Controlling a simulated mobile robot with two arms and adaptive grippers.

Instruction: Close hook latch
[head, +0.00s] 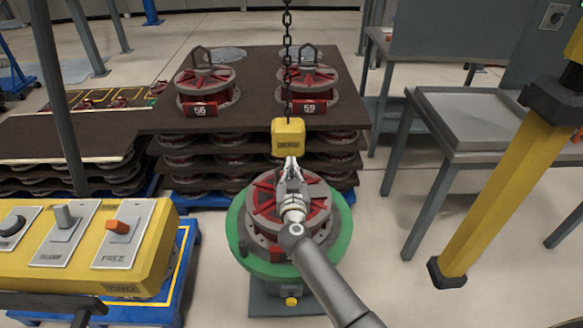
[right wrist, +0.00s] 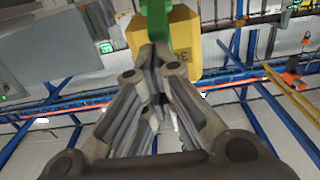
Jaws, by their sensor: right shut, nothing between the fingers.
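The yellow hook block (head: 288,137) hangs on a dark chain (head: 287,62) above a red and grey round part on a green ring. The hook and its latch below the block are mostly hidden by my right gripper (head: 291,172). My right gripper is shut and empty, pointing up just beneath the block. In the right wrist view, the yellow block (right wrist: 183,42) and a green piece (right wrist: 156,20) show beyond the closed fingers (right wrist: 155,75). I cannot tell whether the fingers touch the hook, or how the latch stands. My left gripper is not in view.
The green ring stand (head: 244,250) is below the hook. Stacked brown pallets (head: 255,120) carry parts marked 56 and 59 behind. A yellow control box (head: 150,265) is at left. A grey table (head: 475,110) and yellow post (head: 490,190) are at right.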

